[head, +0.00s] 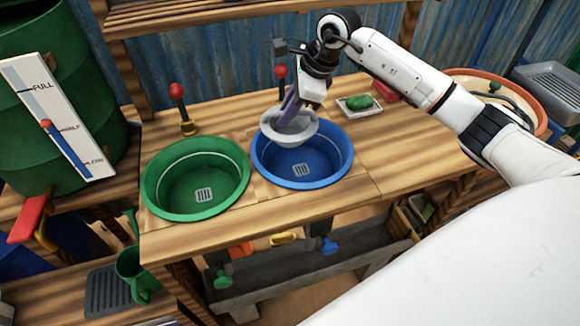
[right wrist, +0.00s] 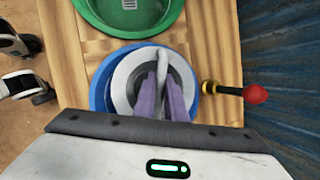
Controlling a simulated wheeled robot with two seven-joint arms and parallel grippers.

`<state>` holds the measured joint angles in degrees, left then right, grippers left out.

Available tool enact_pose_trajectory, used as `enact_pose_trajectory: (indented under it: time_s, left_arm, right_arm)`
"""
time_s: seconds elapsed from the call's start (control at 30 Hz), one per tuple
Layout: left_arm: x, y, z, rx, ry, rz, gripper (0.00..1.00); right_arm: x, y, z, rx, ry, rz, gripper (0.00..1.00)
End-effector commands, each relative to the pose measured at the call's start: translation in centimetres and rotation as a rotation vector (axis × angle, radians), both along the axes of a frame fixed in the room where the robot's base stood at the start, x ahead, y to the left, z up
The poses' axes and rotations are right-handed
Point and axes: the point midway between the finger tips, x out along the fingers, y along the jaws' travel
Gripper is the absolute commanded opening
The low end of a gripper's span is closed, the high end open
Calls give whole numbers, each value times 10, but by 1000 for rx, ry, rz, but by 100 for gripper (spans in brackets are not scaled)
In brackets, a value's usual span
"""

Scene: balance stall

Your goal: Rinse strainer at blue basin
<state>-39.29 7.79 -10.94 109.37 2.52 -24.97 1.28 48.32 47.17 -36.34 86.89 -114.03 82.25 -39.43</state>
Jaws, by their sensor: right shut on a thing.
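The blue basin (head: 335,163) is set in the wooden counter, with a drain grate in its floor. A pale grey strainer (head: 307,134) hangs over the back of this basin, near its rim. My right gripper (head: 291,108) is above the strainer, shut on it, with purple fingers reaching down into its bowl shape. In the right wrist view the strainer (right wrist: 126,92) shows as a round rim with a handle loop between the fingers, and the blue basin (right wrist: 97,92) is under it. The exact grip point is partly hidden by the fingers. My left gripper does not show in the head view.
A green basin (head: 165,205) sits left of the blue one. Red-knobbed taps stand behind the green basin (head: 178,92) and the blue basin (head: 281,74). A dish with green soap (head: 360,102) lies to the right. A green barrel with a level gauge (head: 62,125) stands left.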

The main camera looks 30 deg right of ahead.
Motion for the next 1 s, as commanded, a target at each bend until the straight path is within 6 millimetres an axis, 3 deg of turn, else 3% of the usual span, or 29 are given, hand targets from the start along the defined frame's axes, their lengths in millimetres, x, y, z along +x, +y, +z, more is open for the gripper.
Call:
enact_pose_trajectory:
  time_s: [0.47, 0.83, 1.0]
  left_arm:
    - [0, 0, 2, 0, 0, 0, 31]
    - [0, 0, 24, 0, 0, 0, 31]
    - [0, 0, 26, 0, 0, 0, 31]
  right_arm:
    - [0, 0, 3, 0, -1, 0, 0]
    - [0, 0, 37, -1, -1, 1, 0]
    - [0, 0, 41, 0, 0, 1, 0]
